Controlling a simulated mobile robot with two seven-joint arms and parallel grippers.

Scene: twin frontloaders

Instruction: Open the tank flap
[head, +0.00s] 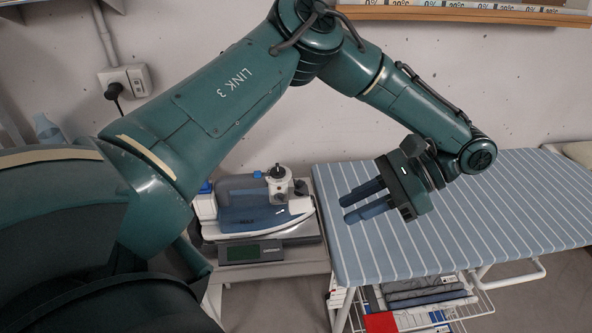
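A steam iron (266,204) with a blue see-through tank and a grey handle sits on a scale on a small stand, left of the ironing board. A tank flap cannot be made out at this size. My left gripper (347,209) is above the near-left part of the ironing board, to the right of the iron and apart from it. Its two blue fingers point left, with a gap between them and nothing held. My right gripper is not in view.
The scale (238,253) has a dark display at its front. The striped ironing board (470,215) is bare on top. Folded cloths (425,293) lie on a wire rack below it. A wall socket (125,80) with a plug is at upper left, and a shelf (470,14) at upper right.

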